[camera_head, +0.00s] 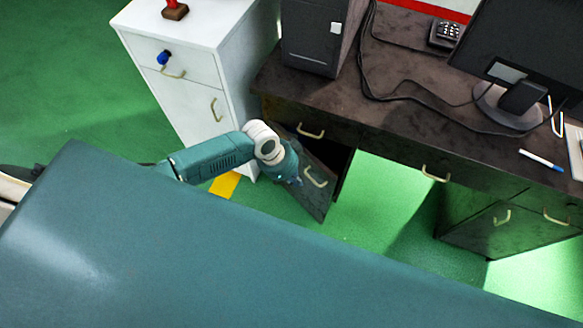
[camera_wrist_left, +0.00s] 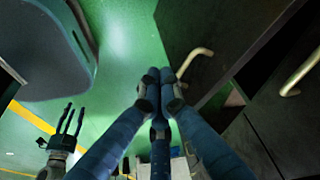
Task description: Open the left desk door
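The left desk door (camera_head: 318,204) is a dark panel that stands ajar, swung out from the desk, with a dark gap beside it. Its pale curved handle (camera_head: 315,178) faces out; in the left wrist view the handle (camera_wrist_left: 194,61) is just right of my fingertips. My left gripper (camera_head: 292,172) is beside this handle. In the left wrist view its blue fingers (camera_wrist_left: 160,76) are drawn together with nothing seen between them; whether they touch the handle is unclear. My right gripper (camera_wrist_left: 67,120) shows at left in the left wrist view, fingers apart and empty.
A white cabinet (camera_head: 180,103) stands left of the desk. A drawer handle (camera_head: 311,133) sits above the door. The desk top (camera_head: 400,75) carries a computer tower (camera_head: 312,35), a monitor (camera_head: 530,45) and cables. Green floor (camera_head: 375,205) is clear under the desk's middle.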

